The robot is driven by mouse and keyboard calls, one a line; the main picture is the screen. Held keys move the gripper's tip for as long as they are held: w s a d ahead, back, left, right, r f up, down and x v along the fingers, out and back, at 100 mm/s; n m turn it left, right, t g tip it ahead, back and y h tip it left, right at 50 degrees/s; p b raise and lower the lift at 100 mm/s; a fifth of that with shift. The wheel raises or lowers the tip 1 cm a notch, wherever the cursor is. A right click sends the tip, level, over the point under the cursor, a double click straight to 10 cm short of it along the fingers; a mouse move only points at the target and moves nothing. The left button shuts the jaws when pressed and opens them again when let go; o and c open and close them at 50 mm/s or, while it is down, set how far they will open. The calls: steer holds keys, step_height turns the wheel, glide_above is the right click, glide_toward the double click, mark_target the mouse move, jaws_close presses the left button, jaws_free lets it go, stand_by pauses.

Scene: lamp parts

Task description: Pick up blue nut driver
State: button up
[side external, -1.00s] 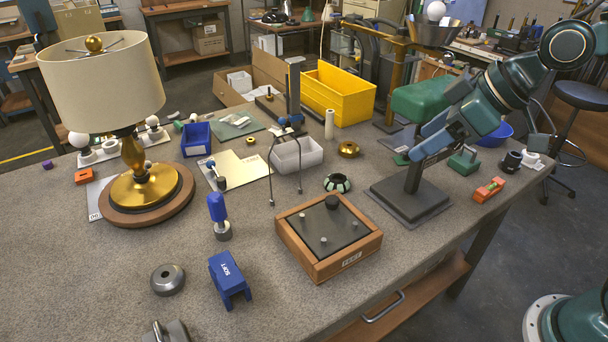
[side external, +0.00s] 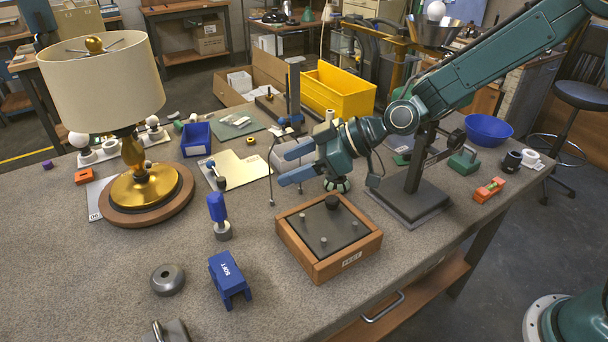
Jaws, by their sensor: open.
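The blue nut driver (side external: 216,207) stands upright on the bench, its blue handle on top and its lower end in a small grey metal holder (side external: 223,231). My gripper (side external: 289,164) is to the right of it and higher, above the area behind the wooden test box. Its two blue fingers point left and are apart, with nothing held between them. A clear gap lies between the fingertips and the nut driver.
The wooden box with pegs (side external: 329,236) is below my gripper. A blue SOFT block (side external: 229,279) and a grey metal ring (side external: 167,279) lie in front of the nut driver. The brass lamp (side external: 139,190) stands left. A thin wire stand rises between gripper and driver.

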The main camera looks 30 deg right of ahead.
steer(key=y, duration=0.1)
glide_toward(215, 200)
steer(key=d, duration=0.3)
steer(key=shift+s+t, duration=0.4)
steer(key=shift+s, duration=0.1)
steer(key=shift+f, duration=0.1)
steer(key=shift+x, duration=4.25)
steer(key=shift+a, duration=0.1)
steer(key=shift+x, duration=2.5)
steer(key=c, duration=1.1)
